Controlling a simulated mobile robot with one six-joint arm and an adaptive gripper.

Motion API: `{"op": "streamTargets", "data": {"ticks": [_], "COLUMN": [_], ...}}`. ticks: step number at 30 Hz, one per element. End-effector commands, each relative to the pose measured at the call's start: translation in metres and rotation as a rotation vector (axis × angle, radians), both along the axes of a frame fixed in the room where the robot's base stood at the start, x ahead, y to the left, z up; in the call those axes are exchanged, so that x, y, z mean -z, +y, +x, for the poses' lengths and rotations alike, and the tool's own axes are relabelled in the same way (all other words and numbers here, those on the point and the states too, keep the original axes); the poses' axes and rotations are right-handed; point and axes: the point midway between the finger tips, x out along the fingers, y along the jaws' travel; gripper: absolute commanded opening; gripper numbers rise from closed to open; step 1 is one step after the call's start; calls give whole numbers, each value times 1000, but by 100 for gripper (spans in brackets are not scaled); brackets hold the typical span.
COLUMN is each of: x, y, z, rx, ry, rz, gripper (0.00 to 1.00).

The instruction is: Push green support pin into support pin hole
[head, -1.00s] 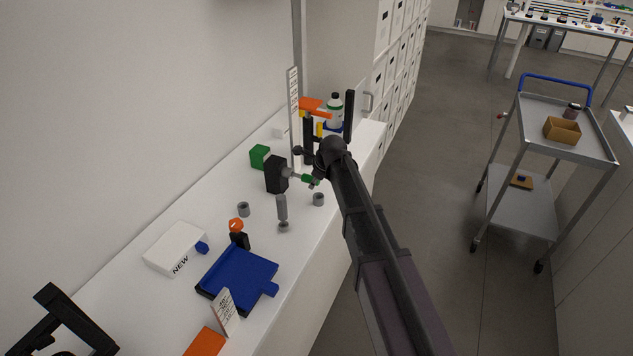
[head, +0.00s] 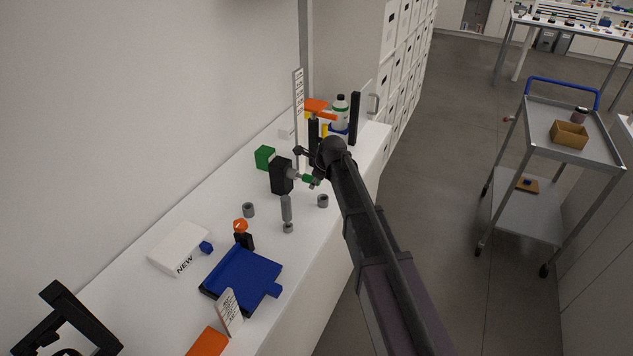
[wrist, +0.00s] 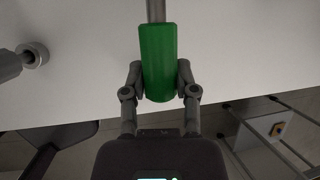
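The green support pin has a green handle (head: 309,179) and a grey shaft (head: 293,175). It lies roughly level, its shaft pointing at the black block (head: 280,177) on the white bench. The shaft's far end meets the block's right side. The support pin hole itself is hidden, so I cannot tell how deep the shaft sits. My gripper (head: 314,182) is at the handle, on the right of the block. In the wrist view the fingers of my gripper (wrist: 160,78) are closed on both sides of the green handle (wrist: 158,55), and the shaft runs out of the top edge.
A grey post (head: 287,210) on a round foot and grey rings (head: 323,201) (head: 249,210) stand in front of the block. A blue tray (head: 244,278) and a white box (head: 180,249) lie nearer. A bottle (head: 340,112) stands beyond my arm.

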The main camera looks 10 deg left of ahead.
Motion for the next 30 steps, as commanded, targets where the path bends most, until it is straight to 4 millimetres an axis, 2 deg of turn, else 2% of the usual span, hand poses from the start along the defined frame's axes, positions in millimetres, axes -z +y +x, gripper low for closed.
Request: {"op": "streamTargets", "data": {"ticks": [1,3,4,20,30], "x": [0,0,0,0,0], "y": [1,1,1,-3,-29], "z": [0,0,0,-1,-11], "rx": [0,0,0,0,1], "ry": [-1,-1,0,0,0], "rz": [2,2,1,1,1], "gripper": [55,75,77,77,77]}}
